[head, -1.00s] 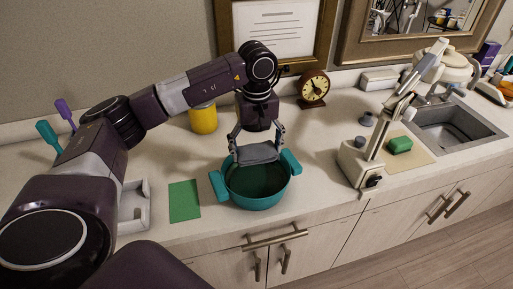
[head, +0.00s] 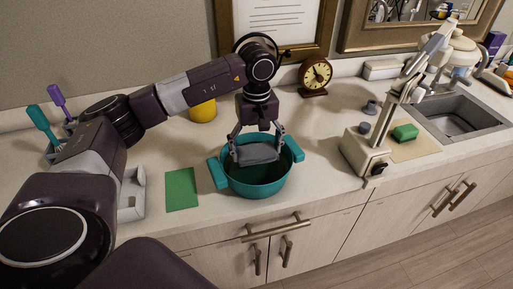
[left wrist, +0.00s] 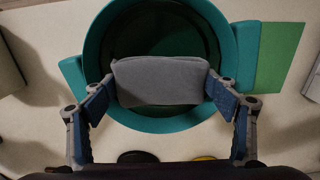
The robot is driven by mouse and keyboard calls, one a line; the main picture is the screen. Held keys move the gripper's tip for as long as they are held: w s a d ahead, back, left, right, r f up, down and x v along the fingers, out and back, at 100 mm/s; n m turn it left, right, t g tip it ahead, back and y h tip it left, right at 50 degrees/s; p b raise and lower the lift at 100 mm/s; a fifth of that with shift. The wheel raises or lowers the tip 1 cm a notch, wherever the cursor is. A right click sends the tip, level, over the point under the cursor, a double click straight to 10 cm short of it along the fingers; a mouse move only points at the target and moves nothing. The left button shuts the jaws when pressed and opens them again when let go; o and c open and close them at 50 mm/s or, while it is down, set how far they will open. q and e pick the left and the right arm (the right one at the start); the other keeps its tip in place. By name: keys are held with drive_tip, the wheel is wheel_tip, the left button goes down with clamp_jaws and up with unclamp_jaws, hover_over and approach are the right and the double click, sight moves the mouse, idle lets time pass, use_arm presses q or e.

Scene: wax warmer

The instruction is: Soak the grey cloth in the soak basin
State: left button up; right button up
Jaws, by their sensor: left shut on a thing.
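The grey cloth (head: 256,153) is held between the fingers of my left gripper (head: 256,146), which is shut on it. The soak basin (head: 258,188) is a teal pot with two side handles, standing on the counter. The cloth is over the basin's opening, near its back rim. In the left wrist view the cloth (left wrist: 160,81) spans between the two fingertips, with the basin (left wrist: 100,45) beneath it. I cannot tell whether the cloth touches the dark green inside. My right gripper is not in view.
A green mat (head: 181,189) lies left of the basin. A white machine with an arm (head: 365,152) stands to the right, near a green sponge (head: 405,132) and a sink (head: 455,118). A clock (head: 315,76) and a yellow jar (head: 202,111) stand behind.

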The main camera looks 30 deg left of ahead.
use_arm(q)
wheel_tip(320, 180, down, 3)
drive_tip(key=shift+f+b, duration=0.1)
drive_tip(key=shift+b, duration=0.9)
drive_tip(key=shift+f+b, duration=1.35)
drive_tip(key=shift+f, duration=0.35)
idle(1.2)
idle(1.8)
drive_tip(key=shift+r, duration=0.2)
idle(0.6)
drive_tip(key=shift+r+p, duration=3.35)
drive_tip(key=shift+r, duration=2.05)
